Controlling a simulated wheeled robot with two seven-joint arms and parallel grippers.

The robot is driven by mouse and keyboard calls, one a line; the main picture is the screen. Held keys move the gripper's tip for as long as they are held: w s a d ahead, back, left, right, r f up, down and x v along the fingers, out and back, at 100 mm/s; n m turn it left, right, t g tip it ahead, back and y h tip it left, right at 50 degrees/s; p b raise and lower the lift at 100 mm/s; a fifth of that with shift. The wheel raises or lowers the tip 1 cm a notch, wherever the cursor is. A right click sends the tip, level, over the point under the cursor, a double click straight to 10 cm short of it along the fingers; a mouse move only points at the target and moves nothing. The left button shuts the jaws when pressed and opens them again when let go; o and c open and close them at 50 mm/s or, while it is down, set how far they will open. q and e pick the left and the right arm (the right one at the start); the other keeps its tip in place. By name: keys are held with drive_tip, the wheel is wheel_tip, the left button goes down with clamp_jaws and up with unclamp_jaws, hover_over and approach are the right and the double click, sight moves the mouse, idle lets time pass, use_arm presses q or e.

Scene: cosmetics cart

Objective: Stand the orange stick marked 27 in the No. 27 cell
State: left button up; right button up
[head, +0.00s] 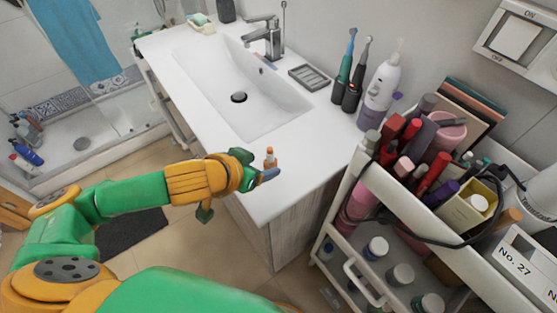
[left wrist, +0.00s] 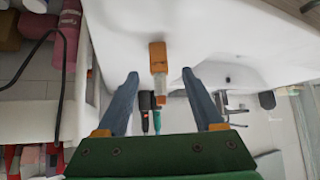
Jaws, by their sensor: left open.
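The orange stick (head: 269,157) stands upright near the front edge of the white washbasin counter. Its orange body also shows in the left wrist view (left wrist: 158,56). My left gripper (head: 268,174) is at the stick, low over the counter edge. In the left wrist view its two blue-grey fingers (left wrist: 160,74) are spread wide, one on each side of the stick, with a gap on both sides. The number on the stick cannot be read. A white holder labelled No. 27 (head: 515,262) is at the lower right; its cell opening cannot be made out. My right gripper is not in view.
A white cart (head: 338,190) crowded with cosmetics stands right of the counter (head: 300,160), with a black cable (head: 437,240) looped over it. Two electric toothbrushes (head: 352,80), a white-purple bottle (head: 380,88) and a soap dish (head: 309,77) stand at the back. The counter around the stick is clear.

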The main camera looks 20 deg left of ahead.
sight(268, 163)
use_arm(q)
drive_tip(key=shift+f, duration=0.3)
drive_tip(key=x, duration=0.5)
drive_tip(key=shift+w+d+r+p, duration=0.15)
drive_tip(key=shift+w+r+p, duration=0.15)
drive_tip(key=shift+r, duration=0.15)
drive_tip(key=shift+s+r, duration=0.1)
drive_tip(key=shift+s, duration=0.1)
drive_tip(key=c, duration=0.4)
clamp_jaws()
